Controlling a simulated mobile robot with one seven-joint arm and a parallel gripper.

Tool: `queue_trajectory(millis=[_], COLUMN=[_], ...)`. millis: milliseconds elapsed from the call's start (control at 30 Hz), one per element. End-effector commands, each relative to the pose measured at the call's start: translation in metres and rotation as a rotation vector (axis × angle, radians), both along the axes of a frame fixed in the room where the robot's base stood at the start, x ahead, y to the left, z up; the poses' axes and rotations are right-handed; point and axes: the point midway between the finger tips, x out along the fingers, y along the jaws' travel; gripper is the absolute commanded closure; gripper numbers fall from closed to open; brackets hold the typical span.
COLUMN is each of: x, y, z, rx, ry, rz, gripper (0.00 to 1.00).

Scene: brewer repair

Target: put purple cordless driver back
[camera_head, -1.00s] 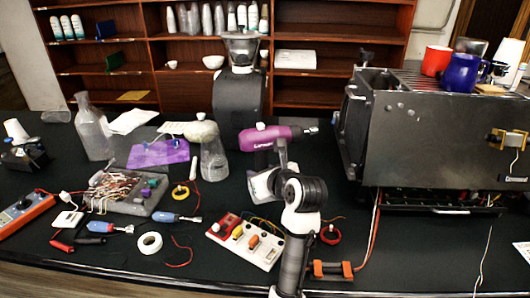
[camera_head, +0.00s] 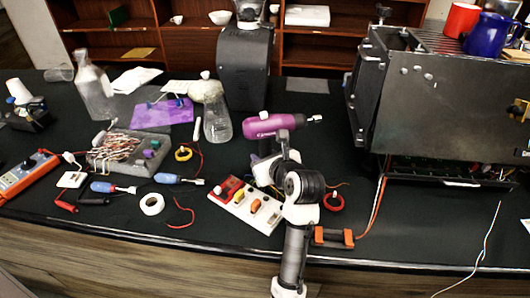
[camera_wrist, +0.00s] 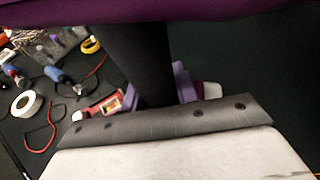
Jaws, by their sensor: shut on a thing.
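The purple cordless driver (camera_head: 275,125) is held upright above the counter, its body level and its bit pointing right. My gripper (camera_head: 266,158) is shut on its dark handle; the arm partly hides the grip in the head view. In the wrist view, the driver's purple body (camera_wrist: 150,9) crosses the top. Its dark handle (camera_wrist: 138,55) runs down between the fingers of my gripper (camera_wrist: 152,92). A purple mat (camera_head: 168,114) lies on the counter, left of the driver, with small items on it.
A glass flask (camera_head: 217,124) stands between the mat and driver. A grinder (camera_head: 243,70) is behind, and the coffee machine (camera_head: 440,105) stands to the right. A switch board (camera_head: 245,206), white tape ring (camera_head: 151,204) and blue screwdrivers (camera_head: 112,188) lie in front.

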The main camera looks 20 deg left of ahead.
Motion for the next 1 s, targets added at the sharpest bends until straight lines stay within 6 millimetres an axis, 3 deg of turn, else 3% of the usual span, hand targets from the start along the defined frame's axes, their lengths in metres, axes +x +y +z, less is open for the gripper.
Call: queue_trajectory(millis=[467,500,667,1000], x=[0.000,0.000,0.000,0.000], y=[0.000,0.000,0.000,0.000], z=[-0.006,-0.010,-0.009,-0.005], rx=[0.002,-0.002,-0.001,0.001], ry=[-0.004,0.002,0.002,-0.001], rz=[0.000,0.001,0.001,0.000], gripper=[1.00,0.69,0.48,0.48])
